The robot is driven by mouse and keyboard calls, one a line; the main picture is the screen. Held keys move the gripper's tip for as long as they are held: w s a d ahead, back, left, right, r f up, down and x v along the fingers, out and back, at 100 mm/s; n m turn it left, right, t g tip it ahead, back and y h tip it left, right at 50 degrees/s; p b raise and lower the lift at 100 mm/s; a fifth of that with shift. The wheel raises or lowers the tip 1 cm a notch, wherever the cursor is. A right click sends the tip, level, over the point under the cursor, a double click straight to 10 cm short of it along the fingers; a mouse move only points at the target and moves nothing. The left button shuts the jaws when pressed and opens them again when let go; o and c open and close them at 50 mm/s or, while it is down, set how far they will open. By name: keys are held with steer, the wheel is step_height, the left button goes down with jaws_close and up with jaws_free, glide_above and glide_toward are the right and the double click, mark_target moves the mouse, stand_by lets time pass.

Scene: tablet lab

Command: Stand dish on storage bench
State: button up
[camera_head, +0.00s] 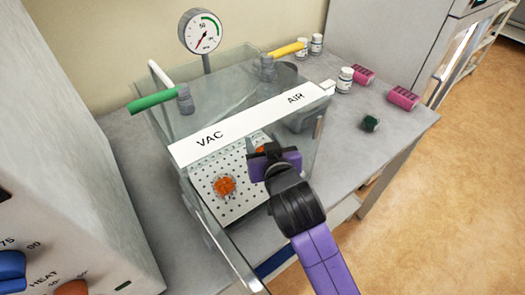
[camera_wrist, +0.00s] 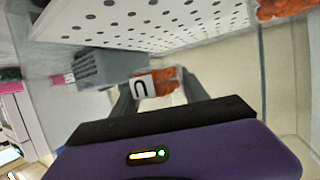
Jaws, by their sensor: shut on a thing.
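My gripper (camera_head: 262,156) is inside the clear-walled chamber marked VAC and AIR, above the right part of its perforated white shelf (camera_head: 236,205). It is shut on a small dish (camera_wrist: 166,80) with orange contents and a white label bearing a dark letter. In the head view only a bit of orange shows at the fingers, so the dish is mostly hidden. A second orange-filled dish (camera_head: 225,187) rests on the shelf, left of my gripper; an orange patch also shows at the top right of the wrist view (camera_wrist: 285,8). The grey bench top (camera_head: 345,150) extends right of the chamber.
The chamber's front door (camera_head: 222,248) stands open. Green (camera_head: 153,101) and yellow (camera_head: 287,49) valve handles and a gauge (camera_head: 203,31) are above. White-capped bottles (camera_head: 344,80), pink items (camera_head: 402,97) and a dark green item (camera_head: 370,123) stand on the bench. Its front right is clear.

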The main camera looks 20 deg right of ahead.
step_height(320, 180, down, 4)
steer(key=shift+r, duration=0.1)
steer(key=shift+w+p, duration=0.1)
steer(key=shift+p, duration=0.45)
steer(key=shift+w, duration=0.1)
steer(key=shift+f, duration=0.25)
steer(key=shift+f, duration=0.1)
steer(key=shift+f, duration=0.15)
steer(key=o, duration=1.4)
